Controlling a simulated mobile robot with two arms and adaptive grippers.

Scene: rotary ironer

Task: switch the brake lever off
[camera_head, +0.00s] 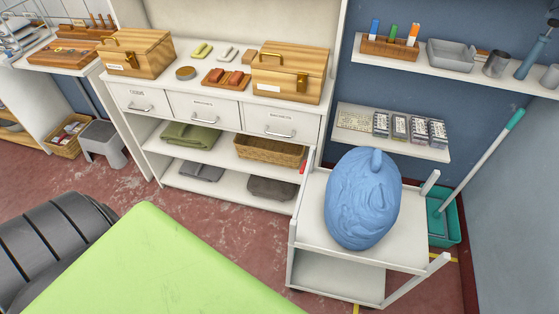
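A small red lever (304,164) shows at the upper left corner of a white cart (318,207), beside its post. It is small in the picture, so I cannot tell its on or off position. The white cart has an upper and a lower shelf and posts at its corners. A large blue bundle (362,200), tied at the top, sits on the upper shelf. Neither of my grippers is in view, and nothing is seen touching the lever.
A light green flat surface (160,265) fills the lower left foreground, beside a dark grey ribbed object (50,245). A white drawer unit (205,120) stands behind the cart. A teal bin (442,225) with a long-handled tool is at right. Some red floor (255,222) is clear.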

